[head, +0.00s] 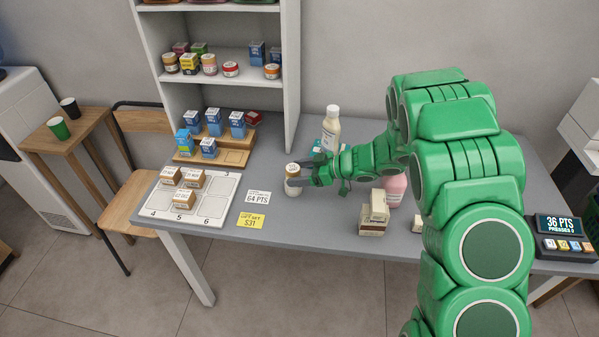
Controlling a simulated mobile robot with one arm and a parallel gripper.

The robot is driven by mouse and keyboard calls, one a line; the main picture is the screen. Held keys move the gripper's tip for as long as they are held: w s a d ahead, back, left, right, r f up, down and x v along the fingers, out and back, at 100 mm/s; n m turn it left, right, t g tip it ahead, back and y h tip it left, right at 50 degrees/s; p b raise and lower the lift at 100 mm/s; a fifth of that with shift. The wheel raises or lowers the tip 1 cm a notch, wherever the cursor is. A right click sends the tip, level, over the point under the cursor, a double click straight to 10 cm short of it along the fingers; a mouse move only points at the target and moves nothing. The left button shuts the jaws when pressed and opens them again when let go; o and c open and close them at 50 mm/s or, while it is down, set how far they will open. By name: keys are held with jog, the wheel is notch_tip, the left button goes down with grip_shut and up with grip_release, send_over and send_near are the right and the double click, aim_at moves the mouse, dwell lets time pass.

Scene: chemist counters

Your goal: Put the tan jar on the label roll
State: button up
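A small jar (292,170) with a tan-brown and pale body is upright at the middle of the grey counter, at the tip of my gripper (297,181). My gripper reaches in from the right, and a dark finger crosses the front of the jar. Whether the fingers press on it or only stand around it is too small to tell. A pale, cream-coloured part (293,190) shows below the finger; I cannot tell whether it is the jar's lower body or a separate label roll under it. No label roll is clearly recognisable elsewhere.
A numbered white tray (229,187) with small boxes lies left, before a wooden stand (237,157) of blue boxes. Stacked boxes (374,212) and a pink bottle (394,190) are right. Two price cards (252,221) lie in front.

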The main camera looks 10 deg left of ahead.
jog(key=shift+r, duration=0.2)
jog(key=shift+v, duration=1.65)
notch_tip(320, 180, up, 7)
jog(key=shift+a, duration=0.15)
